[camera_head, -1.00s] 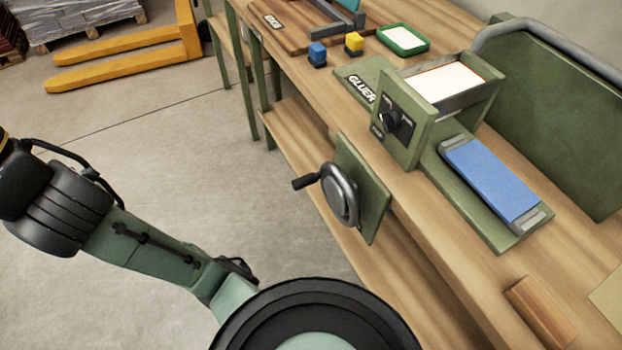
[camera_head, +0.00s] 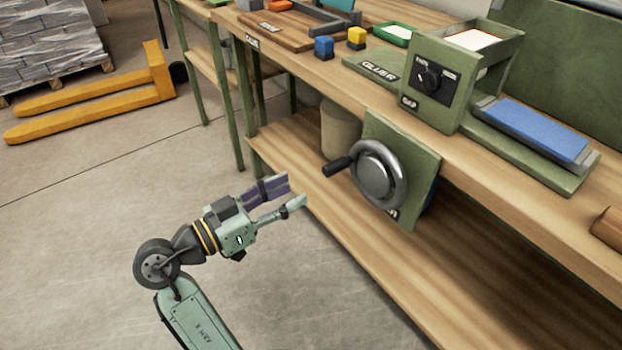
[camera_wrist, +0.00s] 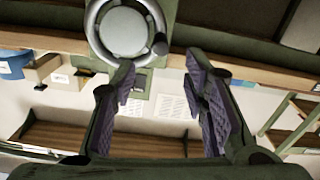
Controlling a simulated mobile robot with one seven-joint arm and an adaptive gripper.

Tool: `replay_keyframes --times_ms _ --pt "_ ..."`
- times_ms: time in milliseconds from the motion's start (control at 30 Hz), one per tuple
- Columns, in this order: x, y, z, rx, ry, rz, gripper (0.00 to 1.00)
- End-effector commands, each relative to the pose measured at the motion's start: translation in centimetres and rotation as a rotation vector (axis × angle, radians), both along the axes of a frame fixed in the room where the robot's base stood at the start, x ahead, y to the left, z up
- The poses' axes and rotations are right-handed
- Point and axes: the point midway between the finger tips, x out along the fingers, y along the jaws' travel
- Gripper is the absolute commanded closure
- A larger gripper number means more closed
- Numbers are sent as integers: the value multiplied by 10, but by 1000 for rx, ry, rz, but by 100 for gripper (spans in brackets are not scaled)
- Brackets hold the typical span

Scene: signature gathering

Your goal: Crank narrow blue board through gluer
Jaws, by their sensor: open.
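The blue board (camera_head: 538,130) lies flat on the gluer's infeed bed at the right, its left end close to the green gluer (camera_head: 447,80). The gluer has a black knob on its front panel. The crank wheel (camera_head: 380,172) is grey, on a green plate at the bench front, with a black handle (camera_head: 338,166) sticking out left. My gripper (camera_head: 288,193) is open and empty, left of and below the handle, apart from it. In the wrist view my gripper's fingers (camera_wrist: 160,82) are spread, with the crank wheel (camera_wrist: 124,28) above and ahead of them.
The wooden bench (camera_head: 330,78) has a lower shelf (camera_head: 400,270) below the wheel. A blue block (camera_head: 324,47), a yellow block (camera_head: 356,38) and a green tray (camera_head: 394,34) stand on top. A yellow pallet truck (camera_head: 100,100) is at the far left. The floor around my arm is clear.

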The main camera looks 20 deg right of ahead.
Motion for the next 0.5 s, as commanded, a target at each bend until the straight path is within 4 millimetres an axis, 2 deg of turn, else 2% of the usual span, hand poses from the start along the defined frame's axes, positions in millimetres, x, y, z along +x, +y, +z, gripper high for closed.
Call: replay_keyframes --times_ms 500 --pt "30 -81 3 -2 2 0 60"
